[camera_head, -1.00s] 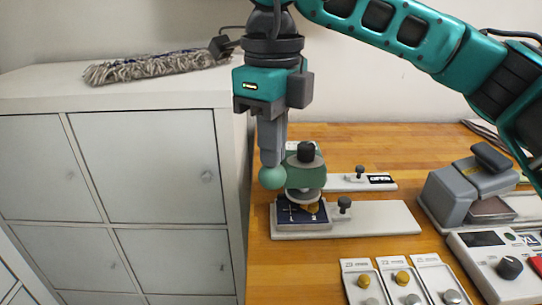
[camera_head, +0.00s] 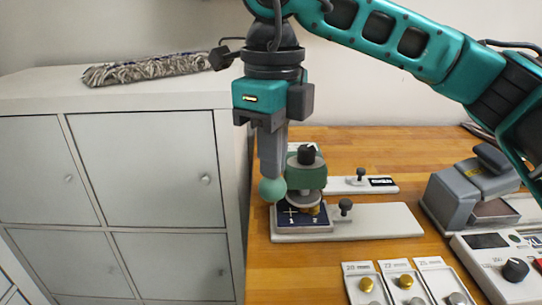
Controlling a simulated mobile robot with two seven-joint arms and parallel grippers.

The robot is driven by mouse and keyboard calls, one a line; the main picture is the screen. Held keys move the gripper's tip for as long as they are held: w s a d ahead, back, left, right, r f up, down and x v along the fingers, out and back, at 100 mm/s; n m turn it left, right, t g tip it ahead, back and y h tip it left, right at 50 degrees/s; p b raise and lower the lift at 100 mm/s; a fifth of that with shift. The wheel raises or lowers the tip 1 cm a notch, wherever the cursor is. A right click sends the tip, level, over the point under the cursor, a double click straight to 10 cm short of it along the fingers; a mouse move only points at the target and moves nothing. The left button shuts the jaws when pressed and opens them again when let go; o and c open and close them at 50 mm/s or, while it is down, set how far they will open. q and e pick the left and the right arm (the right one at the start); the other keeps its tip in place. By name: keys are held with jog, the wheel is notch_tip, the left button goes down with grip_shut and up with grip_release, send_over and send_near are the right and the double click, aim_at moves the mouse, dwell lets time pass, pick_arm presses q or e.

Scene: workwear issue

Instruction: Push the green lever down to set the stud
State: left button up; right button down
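The green lever's round knob (camera_head: 272,190) is at the left of the small green press (camera_head: 305,176), at the lower ends of my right gripper's fingers (camera_head: 272,172). The fingers point straight down, look closed together, and seem to touch the knob; the exact contact is hidden. The press has a black top and stands over a dark blue piece with white marks (camera_head: 292,219) on a pale base plate (camera_head: 375,220). A small gold part (camera_head: 314,210) shows under the press head; whether it is the stud I cannot tell. My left gripper is not in view.
A second pale plate with a black knob (camera_head: 362,173) lies behind. A grey device (camera_head: 452,197) and a control box (camera_head: 490,262) stand at right. Several small trays with knobs (camera_head: 405,283) are in front. A white cabinet (camera_head: 150,170) with a mop head (camera_head: 155,68) is left.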

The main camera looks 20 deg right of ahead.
jog(key=shift+s+f+b, duration=0.2)
jog(key=shift+f+b, duration=0.2)
jog(key=shift+f, duration=0.2)
jog(key=shift+f, duration=0.2)
jog(key=shift+s+a+f+b, duration=0.1)
jog(key=shift+s+f+b, duration=0.05)
jog(key=shift+f+b, duration=0.8)
